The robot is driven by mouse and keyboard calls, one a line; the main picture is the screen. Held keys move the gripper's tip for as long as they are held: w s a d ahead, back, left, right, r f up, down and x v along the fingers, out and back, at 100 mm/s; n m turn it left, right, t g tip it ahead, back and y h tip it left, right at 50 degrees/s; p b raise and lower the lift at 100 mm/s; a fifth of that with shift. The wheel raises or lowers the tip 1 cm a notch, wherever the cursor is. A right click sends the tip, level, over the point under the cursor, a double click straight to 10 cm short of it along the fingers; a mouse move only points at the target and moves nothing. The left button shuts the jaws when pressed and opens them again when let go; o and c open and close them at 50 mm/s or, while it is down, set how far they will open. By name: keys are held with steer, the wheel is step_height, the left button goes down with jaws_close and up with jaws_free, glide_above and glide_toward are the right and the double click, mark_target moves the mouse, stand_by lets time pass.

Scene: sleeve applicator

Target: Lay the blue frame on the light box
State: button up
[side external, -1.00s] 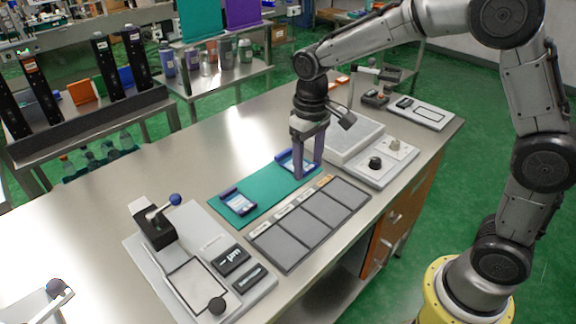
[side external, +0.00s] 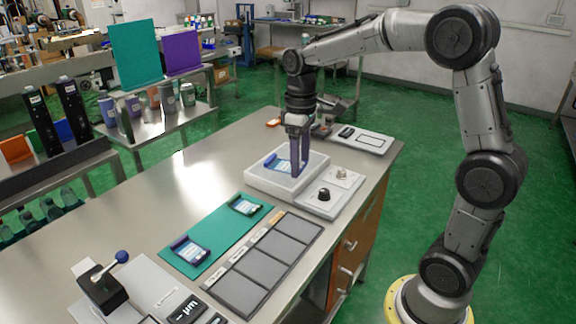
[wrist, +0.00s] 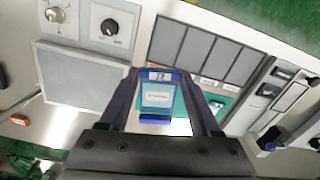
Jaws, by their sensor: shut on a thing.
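The blue frame (side external: 276,164), with a pale labelled middle, hangs between the fingers of my gripper (side external: 299,172). The fingers are shut on it. It also shows in the wrist view (wrist: 158,97) between the two dark fingers. The light box (side external: 258,186) is a white box with a raised rim. In the side view the held frame overlaps its inner area. In the wrist view the grey panel of the light box (wrist: 85,76) lies left of the frame. The frame appears held above the table; its exact height is unclear.
Two other frames (side external: 190,251) (side external: 244,205) lie on the green mat (side external: 217,232). A grey sectioned board (side external: 270,262) lies beside it. A panel with knobs (side external: 325,197) adjoins the light box. A device with a blue-knobbed lever (side external: 105,280) stands front left.

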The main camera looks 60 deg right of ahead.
steer(key=s+d+m, duration=0.1)
steer(key=d+m, duration=0.1)
steer(key=d, duration=0.5)
glide_toward(306, 176)
steer(key=a+r, duration=0.2)
steer(key=a, duration=0.1)
steer(key=w+f, duration=0.1)
steer(key=f, duration=0.1)
steer(key=w+d+f, duration=0.1)
steer(key=w+f, duration=0.1)
steer(key=shift+w+d, duration=0.1)
steer(key=shift+w+d+f, duration=0.2)
steer(key=shift+w+f, duration=0.3)
steer(key=shift+f, duration=1.7)
steer(key=shift+f, duration=0.15)
steer(key=o, duration=1.3)
steer(key=shift+o, duration=0.2)
